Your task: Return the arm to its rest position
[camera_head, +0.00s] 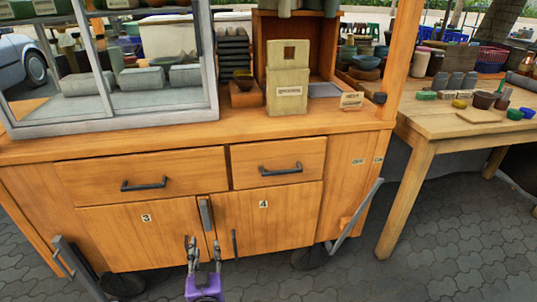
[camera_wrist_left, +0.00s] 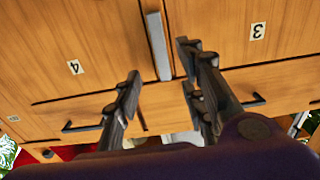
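My left gripper (camera_head: 202,242) is at the bottom middle of the head view, in front of the wooden cart's lower doors. Its two dark fingers are spread, with nothing between them. That handle (camera_head: 206,213) shows just above the fingers in the head view, and I see no contact. The wrist view shows the cart upside down. My right gripper is in neither view.
The cart has door 3 (camera_head: 140,235), door 4 (camera_head: 275,222) and two shut drawers (camera_head: 140,173) above. Metal bars (camera_head: 75,268) (camera_head: 352,222) stick out at its lower sides. A wooden table (camera_head: 430,130) stands right. Paved floor (camera_head: 440,250) is free at right front.

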